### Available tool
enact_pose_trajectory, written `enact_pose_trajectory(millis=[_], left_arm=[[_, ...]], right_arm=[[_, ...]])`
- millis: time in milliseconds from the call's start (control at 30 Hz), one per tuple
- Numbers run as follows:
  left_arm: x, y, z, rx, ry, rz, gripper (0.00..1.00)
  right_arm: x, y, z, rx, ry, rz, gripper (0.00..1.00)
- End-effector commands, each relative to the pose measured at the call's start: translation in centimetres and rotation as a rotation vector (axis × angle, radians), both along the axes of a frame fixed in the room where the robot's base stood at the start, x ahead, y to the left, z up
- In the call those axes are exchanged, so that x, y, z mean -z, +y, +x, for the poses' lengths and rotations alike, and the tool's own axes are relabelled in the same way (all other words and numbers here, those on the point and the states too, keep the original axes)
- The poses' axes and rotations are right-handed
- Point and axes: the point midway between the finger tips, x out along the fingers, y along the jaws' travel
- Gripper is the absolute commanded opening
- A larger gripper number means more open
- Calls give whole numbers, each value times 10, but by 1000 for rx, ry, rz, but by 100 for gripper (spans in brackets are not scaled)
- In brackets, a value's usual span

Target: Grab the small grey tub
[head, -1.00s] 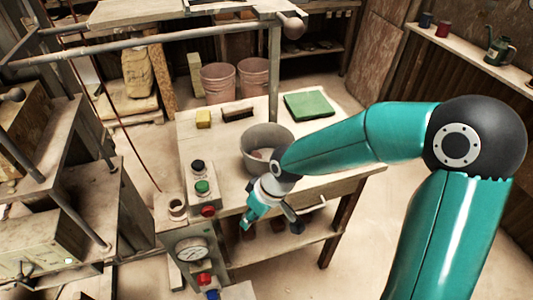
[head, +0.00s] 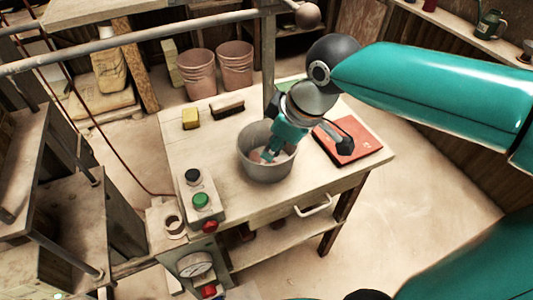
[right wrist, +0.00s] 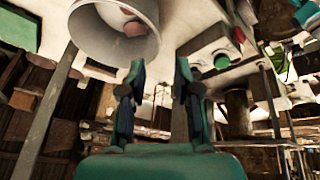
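The small grey tub (head: 265,174) stands upright on the worktable, with something reddish inside. In the right wrist view the tub (right wrist: 93,45) is at the upper left, its open mouth towards the camera. My right gripper (head: 269,154) overlaps the tub's mouth in the head view and hides part of its right rim. In the right wrist view my right gripper (right wrist: 160,68) has its two fingers apart with nothing between them. The tub lies beyond and left of the fingertips, not between them. My left gripper is not in view.
Bare tabletop lies left of the tub.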

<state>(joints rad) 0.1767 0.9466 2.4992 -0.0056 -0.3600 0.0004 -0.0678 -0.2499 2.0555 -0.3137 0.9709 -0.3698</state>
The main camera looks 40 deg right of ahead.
Motion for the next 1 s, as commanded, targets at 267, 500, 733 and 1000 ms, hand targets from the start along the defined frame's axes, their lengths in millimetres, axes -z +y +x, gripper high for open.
enact_pose_trajectory(millis=[267, 500, 733, 1000], left_arm=[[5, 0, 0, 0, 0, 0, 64], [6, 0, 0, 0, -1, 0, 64], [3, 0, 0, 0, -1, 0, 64], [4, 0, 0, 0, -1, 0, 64]], right_arm=[[56, 3, 21, 7, 6, 1, 32], [75, 4, 30, 10, 0, 1, 32], [96, 4, 39, 10, 7, 1, 32], [122, 5, 51, 11, 2, 2, 32]])
